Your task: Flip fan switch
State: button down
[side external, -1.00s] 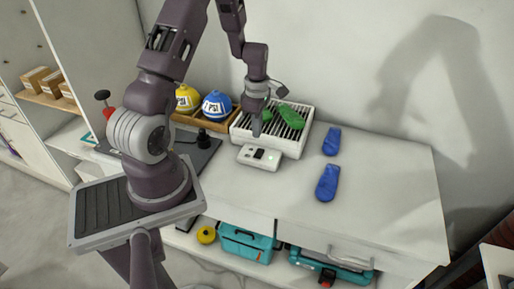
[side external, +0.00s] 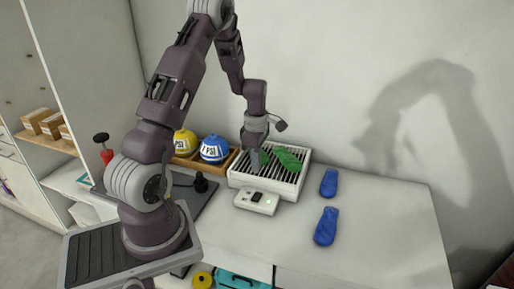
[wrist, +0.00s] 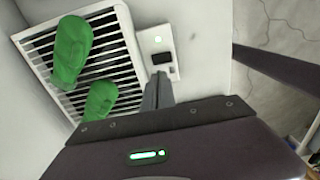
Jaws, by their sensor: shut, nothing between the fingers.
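The fan unit is a white box with a slatted grille (side external: 237,180) on the worktop. My gripper (side external: 255,173) is shut and empty, pointing down beside the panel's grille-side edge. In the wrist view its fingers (wrist: 159,80) partly hide the panel's near end. I cannot tell whether they touch it.
Green gloves (wrist: 72,50) lie on the grille close to my gripper. Two blue gloves (side external: 329,183) lie to the right on clear worktop. A yellow helmet (side external: 184,142) and a blue helmet (side external: 215,149) stand in a wooden tray at the back left.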

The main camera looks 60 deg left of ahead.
notch_tip(320, 180, up, 12)
jog(key=w+a, duration=0.1)
jog(key=shift+f, duration=0.2)
jog(key=shift+w+a, duration=0.1)
